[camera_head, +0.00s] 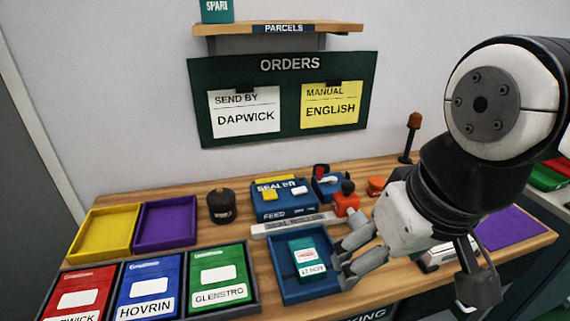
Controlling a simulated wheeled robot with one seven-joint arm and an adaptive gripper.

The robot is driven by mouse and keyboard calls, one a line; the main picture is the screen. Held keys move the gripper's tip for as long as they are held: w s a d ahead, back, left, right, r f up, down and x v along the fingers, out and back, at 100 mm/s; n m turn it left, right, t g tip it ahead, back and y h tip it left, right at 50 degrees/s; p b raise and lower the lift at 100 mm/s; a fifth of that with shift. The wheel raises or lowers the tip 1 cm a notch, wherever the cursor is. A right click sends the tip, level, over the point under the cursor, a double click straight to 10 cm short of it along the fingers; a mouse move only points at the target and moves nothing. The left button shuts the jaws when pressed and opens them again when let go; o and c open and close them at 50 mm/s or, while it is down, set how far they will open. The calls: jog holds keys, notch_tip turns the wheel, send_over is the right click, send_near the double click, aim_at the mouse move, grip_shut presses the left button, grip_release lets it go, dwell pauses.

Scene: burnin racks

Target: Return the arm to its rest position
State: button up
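My gripper (413,278) hangs at the right of the head view, above the front right part of the wooden workbench (545,238). Its two fingers are spread wide apart, and I see nothing held between them. The left finger overlaps the right edge of a blue tray (288,289) in the picture; I cannot tell whether it touches. A teal packet (306,252) with a white label lies in that tray, left of the finger. My arm comes in from the upper right and bends down to the gripper.
A blue sealer (284,205) stands behind the tray, with a red-and-blue device (328,183) beside it. Yellow (103,232) and purple (166,222) trays and labelled red, blue and green packets are at left. An orders board (285,72) and shelf (230,29) are on the wall.

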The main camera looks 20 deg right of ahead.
jog(key=shift+s, duration=0.2)
notch_tip(320, 180, up, 2)
jog(key=shift+r+t+p, duration=0.15)
jog(key=shift+t+p, duration=0.15)
jog(key=shift+p, duration=0.6)
